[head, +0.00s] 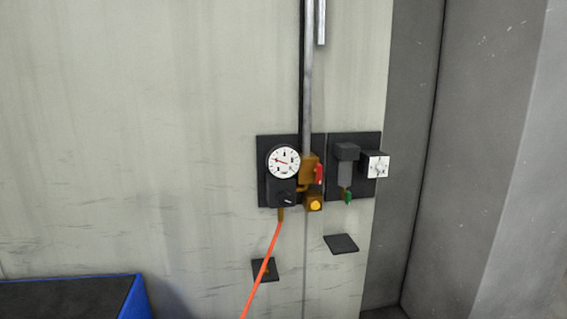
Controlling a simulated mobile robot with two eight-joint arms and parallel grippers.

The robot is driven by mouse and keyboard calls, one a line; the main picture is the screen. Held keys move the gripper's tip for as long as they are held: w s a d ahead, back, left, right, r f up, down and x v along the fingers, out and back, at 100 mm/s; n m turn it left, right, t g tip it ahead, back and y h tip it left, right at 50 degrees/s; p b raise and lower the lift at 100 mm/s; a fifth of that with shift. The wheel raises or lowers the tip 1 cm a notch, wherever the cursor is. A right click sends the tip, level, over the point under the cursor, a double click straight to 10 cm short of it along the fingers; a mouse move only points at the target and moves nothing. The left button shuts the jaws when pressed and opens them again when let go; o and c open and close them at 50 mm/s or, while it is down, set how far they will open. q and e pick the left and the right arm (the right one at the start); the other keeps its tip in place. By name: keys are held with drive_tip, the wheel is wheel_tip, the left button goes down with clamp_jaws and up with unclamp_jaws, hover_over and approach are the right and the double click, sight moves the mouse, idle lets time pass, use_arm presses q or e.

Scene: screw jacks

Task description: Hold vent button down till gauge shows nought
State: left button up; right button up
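The gauge (283,158) is a round white dial on a dark panel on the wall. A yellow round button (314,205), which looks like the vent button, sits on a brass-coloured block below and right of the gauge. Nothing touches the button. Neither of my grippers is in view.
A red lever (319,174) sits just above the button. To the right are a filter bowl (345,171) with a green tap (348,197) and a white square dial (378,166). An orange hose (262,265) hangs below the gauge. A blue-edged dark surface (70,298) stands lower left.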

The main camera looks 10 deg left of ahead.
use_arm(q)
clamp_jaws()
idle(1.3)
